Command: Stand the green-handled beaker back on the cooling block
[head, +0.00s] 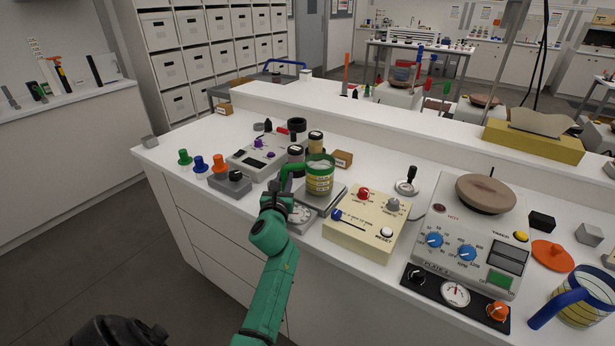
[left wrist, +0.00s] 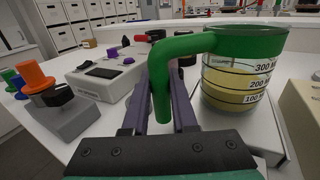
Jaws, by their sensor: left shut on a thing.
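The green-handled beaker (head: 320,182) is clear with a green rim and yellow contents, and looks upright. It also shows in the left wrist view (left wrist: 242,85). My left gripper (head: 284,193) is shut on its green handle, with a finger on each side of the handle in the left wrist view (left wrist: 164,105). The beaker is over a pale plate (head: 335,197) with a dial at its front; I cannot tell whether its base touches. I cannot tell which device is the cooling block. My right gripper is not in view.
A cream box (head: 366,226) with knobs stands close right of the beaker. A grey device with purple knobs (head: 258,153) and small jars stand behind left. A hotplate (head: 470,240) and a blue-handled beaker (head: 580,300) are farther right. A raised white ledge (head: 400,135) runs behind.

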